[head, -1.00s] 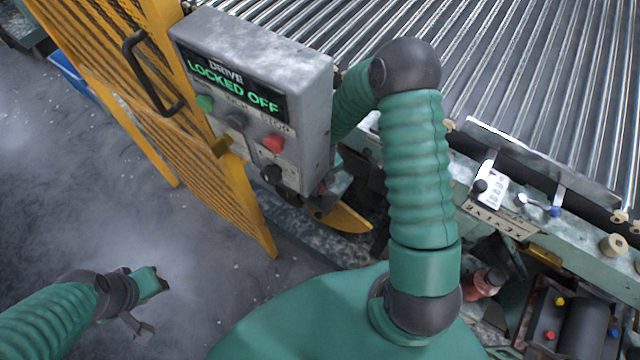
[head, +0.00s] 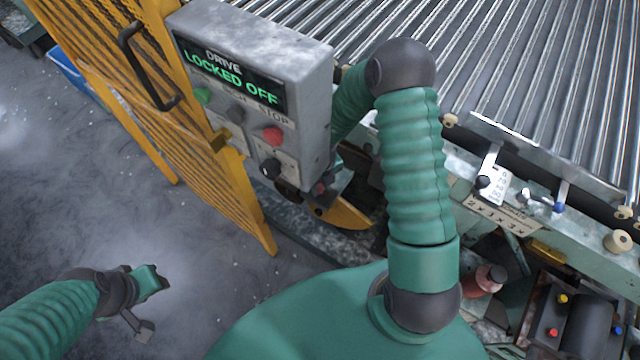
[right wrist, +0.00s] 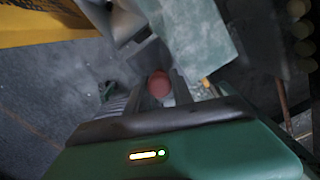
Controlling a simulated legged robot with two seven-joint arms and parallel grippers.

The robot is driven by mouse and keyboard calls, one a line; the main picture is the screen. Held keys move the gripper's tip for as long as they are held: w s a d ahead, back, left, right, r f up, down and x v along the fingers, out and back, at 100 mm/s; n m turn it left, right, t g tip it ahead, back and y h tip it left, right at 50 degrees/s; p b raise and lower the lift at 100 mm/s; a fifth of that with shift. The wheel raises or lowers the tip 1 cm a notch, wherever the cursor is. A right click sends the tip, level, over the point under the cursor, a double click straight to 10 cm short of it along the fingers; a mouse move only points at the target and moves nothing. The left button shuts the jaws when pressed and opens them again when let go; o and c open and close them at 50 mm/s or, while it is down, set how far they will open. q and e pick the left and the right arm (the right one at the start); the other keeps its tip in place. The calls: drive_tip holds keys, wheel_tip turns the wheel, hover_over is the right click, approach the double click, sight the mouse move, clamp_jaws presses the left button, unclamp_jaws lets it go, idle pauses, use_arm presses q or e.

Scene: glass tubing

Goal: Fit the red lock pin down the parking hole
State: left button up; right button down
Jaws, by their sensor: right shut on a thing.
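The red lock pin (right wrist: 158,84) shows as a round red end between the dark fingers of my right gripper (right wrist: 160,92) in the right wrist view. The gripper is shut on it. In the head view the right forearm passes behind the grey control box; a small red spot (head: 318,188) by the box's lower right corner may be the pin. Whether the pin touches any hole is hidden, and I cannot make out the parking hole. My left gripper (head: 150,302) hangs over the floor at lower left, away from the machine; its jaw opening is unclear.
The control box (head: 252,95) reads "DRIVE LOCKED OFF". A yellow mesh guard (head: 165,110) stands left of it, and a yellow curved plate (head: 345,213) sits below. A roller bed (head: 530,80) fills the upper right. Open floor (head: 90,215) lies at left.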

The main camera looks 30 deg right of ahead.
drive_tip(key=shift+f, duration=0.55)
drive_tip(key=c, duration=1)
unclamp_jaws()
drive_tip(key=shift+c, duration=0.2)
wheel_tip(320, 180, up, 17)
drive_tip(key=p, duration=0.5)
drive_tip(key=shift+s, duration=0.3)
drive_tip(key=shift+f, duration=0.15)
